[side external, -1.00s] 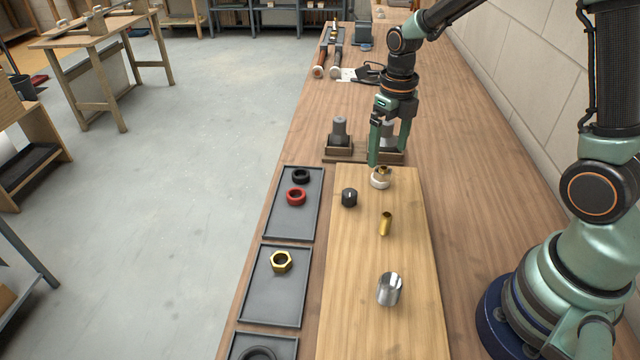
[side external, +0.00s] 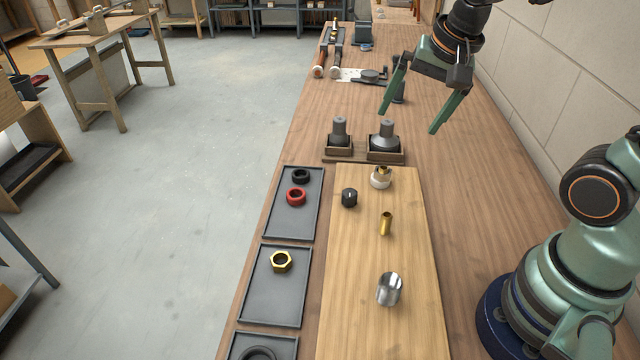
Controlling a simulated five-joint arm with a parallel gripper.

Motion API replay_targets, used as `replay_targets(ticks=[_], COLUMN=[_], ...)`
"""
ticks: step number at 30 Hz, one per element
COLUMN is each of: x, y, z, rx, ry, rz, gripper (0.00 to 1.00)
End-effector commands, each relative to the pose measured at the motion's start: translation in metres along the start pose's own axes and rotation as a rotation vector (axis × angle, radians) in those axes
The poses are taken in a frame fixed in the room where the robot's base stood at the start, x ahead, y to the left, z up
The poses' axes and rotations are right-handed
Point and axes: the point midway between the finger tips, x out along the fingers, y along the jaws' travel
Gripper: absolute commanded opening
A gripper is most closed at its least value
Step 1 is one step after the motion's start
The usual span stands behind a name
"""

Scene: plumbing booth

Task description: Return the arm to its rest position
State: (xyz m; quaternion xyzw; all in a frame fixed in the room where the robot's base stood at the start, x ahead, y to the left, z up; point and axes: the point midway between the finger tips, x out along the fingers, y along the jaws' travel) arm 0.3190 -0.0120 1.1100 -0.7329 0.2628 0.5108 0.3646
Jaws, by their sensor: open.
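My gripper (side external: 410,120) is open and empty, its two green fingers spread wide. It hangs tilted above the brown bench (side external: 480,190), to the right of and beyond two grey fittings. Nothing is between the fingers. My arm's base stands on the right side of the bench, and part of the arm runs out of the picture at the top.
A light board (side external: 360,325) carries a white-and-brass part (side external: 381,178), black cap (side external: 349,197), brass tube (side external: 386,223) and steel cylinder (side external: 390,289). Dark trays (side external: 268,312) line the left.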

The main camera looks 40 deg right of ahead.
Motion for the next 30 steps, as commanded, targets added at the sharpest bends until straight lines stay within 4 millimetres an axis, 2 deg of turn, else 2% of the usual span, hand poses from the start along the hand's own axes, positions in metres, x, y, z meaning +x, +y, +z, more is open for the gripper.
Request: replay_targets(ticks=[6,12,17,30], x=[-0.021,-0.029,-0.031,-0.031], y=[0.007,0.012,0.013,0.013], z=[0.014,0.022,0.024,0.024], rx=[-0.516,-0.833,-0.924,-0.924], ry=[0.064,0.114,0.128,0.128], rz=[-0.06,-0.078,-0.08,-0.08], gripper=[1.0,1.0,1.0,1.0])
